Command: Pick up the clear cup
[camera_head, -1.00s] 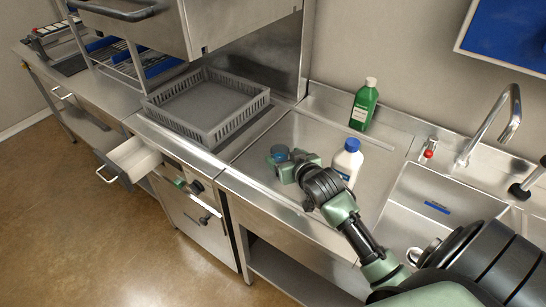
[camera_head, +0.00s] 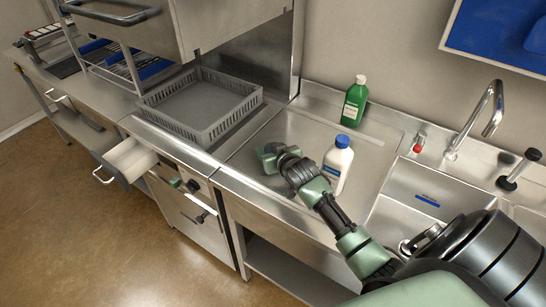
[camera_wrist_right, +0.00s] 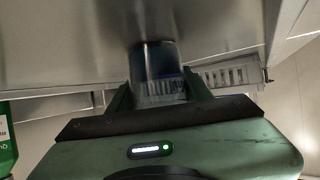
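The clear cup (camera_wrist_right: 155,64) has a dark bluish tint and stands between the two fingers of my right gripper (camera_wrist_right: 157,80) in the right wrist view. The fingers sit flush against both sides of it, with no gap showing. In the head view my right gripper (camera_head: 268,157) is over the steel counter, left of the white bottle, and hides most of the cup. I cannot tell whether the cup's base touches the counter. My left gripper is not in view.
A white bottle with a blue cap (camera_head: 338,165) stands close to the right of my gripper. A green bottle (camera_head: 355,102) stands behind. A grey rack (camera_head: 203,132) is at the left, and a sink (camera_head: 415,195) at the right. A drawer (camera_head: 130,160) is open.

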